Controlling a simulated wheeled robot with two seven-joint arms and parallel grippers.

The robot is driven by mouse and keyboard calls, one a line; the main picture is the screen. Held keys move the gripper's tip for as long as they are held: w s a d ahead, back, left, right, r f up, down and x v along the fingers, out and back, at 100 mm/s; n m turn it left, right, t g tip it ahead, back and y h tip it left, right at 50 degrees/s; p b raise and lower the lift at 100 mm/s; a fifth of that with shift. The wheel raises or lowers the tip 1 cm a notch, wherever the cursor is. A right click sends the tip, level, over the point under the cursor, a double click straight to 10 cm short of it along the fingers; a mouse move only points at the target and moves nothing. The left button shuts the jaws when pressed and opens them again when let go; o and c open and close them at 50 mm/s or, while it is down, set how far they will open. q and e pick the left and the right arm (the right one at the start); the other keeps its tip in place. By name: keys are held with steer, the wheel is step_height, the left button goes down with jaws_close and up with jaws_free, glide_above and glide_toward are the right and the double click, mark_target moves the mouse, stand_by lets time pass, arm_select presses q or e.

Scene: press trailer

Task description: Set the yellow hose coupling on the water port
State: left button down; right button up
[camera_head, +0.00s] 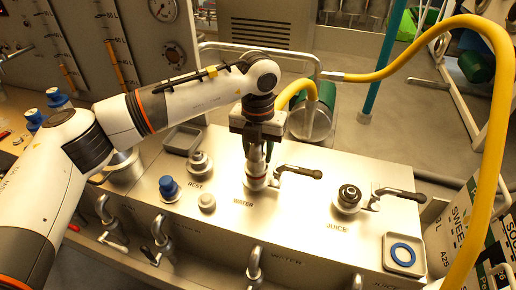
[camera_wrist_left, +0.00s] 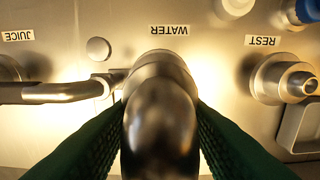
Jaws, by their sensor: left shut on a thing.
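The yellow hose (camera_head: 440,27) loops in from the right and its end runs behind my left gripper (camera_head: 260,142). The gripper's green fingers are shut on the metal hose coupling (camera_head: 257,160), which stands about upright over the water port (camera_head: 256,183). The coupling's lower end meets the port in the picture; I cannot tell if it is fully seated. In the left wrist view the rounded metal coupling (camera_wrist_left: 160,115) fills the space between the green fingers (camera_wrist_left: 160,140) and hides the port. My right gripper is not in view.
A lever (camera_head: 300,172) sticks out right of the water port. The juice port (camera_head: 348,197) with its lever is to the right; the rest port (camera_head: 199,163) and a blue cap (camera_head: 169,187) are to the left. A tray with a blue ring (camera_head: 403,253) is at the right corner.

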arm_select(q)
steer(key=shift+f+b, duration=0.4)
steer(key=shift+f, duration=0.1)
steer(key=c, duration=1.1)
jaws_free()
steer(key=shift+c, duration=0.2)
steer(key=shift+r+p, duration=2.65)
steer(key=shift+r, duration=2.9)
steer(key=shift+f, duration=0.1)
